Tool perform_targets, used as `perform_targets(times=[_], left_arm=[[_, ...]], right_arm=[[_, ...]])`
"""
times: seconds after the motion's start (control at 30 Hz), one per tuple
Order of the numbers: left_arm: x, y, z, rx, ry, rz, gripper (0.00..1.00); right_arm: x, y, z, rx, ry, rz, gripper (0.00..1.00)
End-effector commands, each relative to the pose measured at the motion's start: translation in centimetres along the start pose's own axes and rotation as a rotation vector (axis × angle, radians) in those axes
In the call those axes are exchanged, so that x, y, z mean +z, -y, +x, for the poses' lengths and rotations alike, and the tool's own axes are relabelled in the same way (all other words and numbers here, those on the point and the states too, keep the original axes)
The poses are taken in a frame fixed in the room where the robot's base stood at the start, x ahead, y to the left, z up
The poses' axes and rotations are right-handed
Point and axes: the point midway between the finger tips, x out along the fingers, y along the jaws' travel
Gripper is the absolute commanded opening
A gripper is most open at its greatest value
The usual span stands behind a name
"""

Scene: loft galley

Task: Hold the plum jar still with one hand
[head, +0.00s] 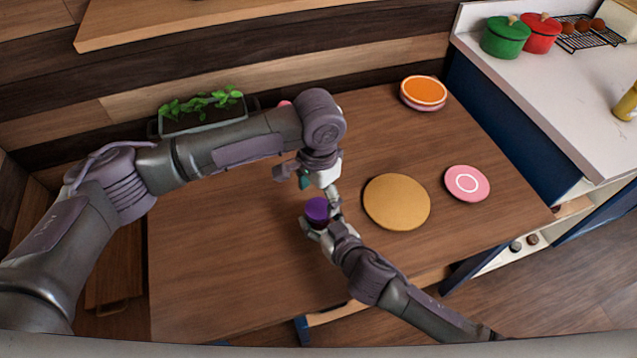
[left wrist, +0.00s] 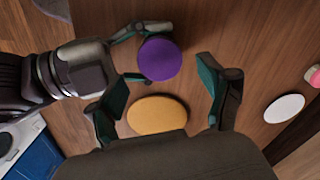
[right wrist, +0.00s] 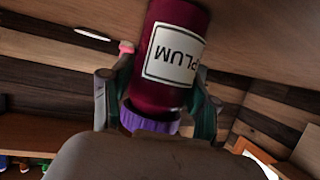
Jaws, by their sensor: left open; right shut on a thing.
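The plum jar stands on the wooden table; its purple lid (head: 317,209) shows in the head view and from above in the left wrist view (left wrist: 160,60). In the right wrist view the dark red plum jar (right wrist: 178,40) appears upside down, with a white PLUM label. My right gripper (head: 320,212) is shut on the jar, one finger on each side. My left gripper (head: 294,176) is open and empty above and just behind the jar. Its spread fingers show in the left wrist view, apart from the lid.
A round tan board (head: 397,202) lies right of the jar, with a pink plate (head: 467,183) beyond it. An orange-topped stack (head: 423,90) and a herb planter (head: 200,112) stand at the back. The table's left front is clear. Green (head: 505,38) and red (head: 540,33) pots stand on the counter.

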Motion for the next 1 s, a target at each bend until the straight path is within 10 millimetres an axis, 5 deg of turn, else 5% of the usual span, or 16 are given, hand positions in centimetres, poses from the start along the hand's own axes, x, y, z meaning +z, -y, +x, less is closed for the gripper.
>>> perform_targets(times=[0.3,0.67,1.0], left_arm=[[0.0,0.0,3.8,0.0,0.0,0.001,0.8],[0.0,0.0,4.2,0.0,0.0,0.002,0.8],[0.0,0.0,4.2,0.0,0.0,0.002,0.24]], right_arm=[[0.1,0.1,0.0,-0.001,0.001,0.001,0.0],[0.1,0.1,0.0,-0.001,0.001,0.001,0.0],[0.1,0.1,0.0,-0.001,0.001,0.001,0.0]])
